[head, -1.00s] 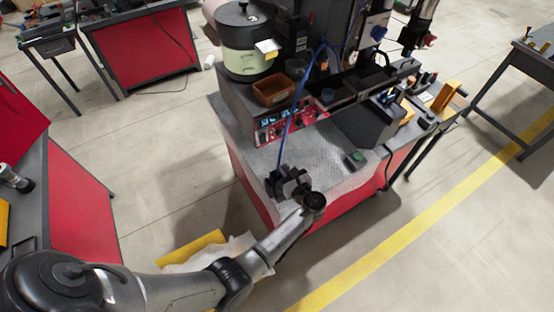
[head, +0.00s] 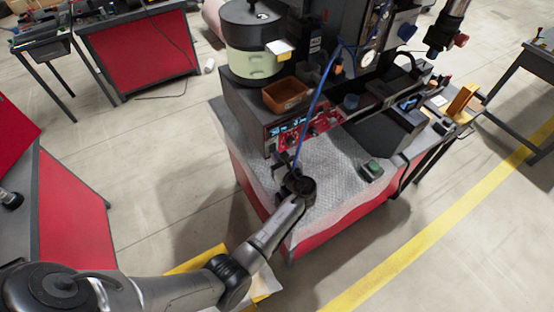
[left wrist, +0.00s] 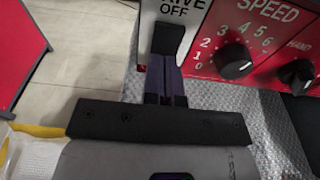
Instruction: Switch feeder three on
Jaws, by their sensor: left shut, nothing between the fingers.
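The red control panel (head: 318,127) with small lit displays and knobs is on the front of the bench unit below the bowl feeder (head: 252,45). In the left wrist view a black rocker switch (left wrist: 168,38) sits on a pale plate marked "OFF", the word above it partly cut off. The number three is not readable. My left gripper (left wrist: 167,70) is shut and empty, its fingertips right below the rocker; I cannot tell whether they touch. In the head view my left gripper (head: 279,160) is in front of the panel's left end, partly hidden by my wrist.
A speed knob (left wrist: 233,62) and a "HAND" knob (left wrist: 296,75) are right of the switch. A brown bin (head: 285,95) stands above the panel. A blue cable (head: 313,108) hangs in front. A green-button box (head: 371,169) lies on the mat (head: 335,180), otherwise mostly clear.

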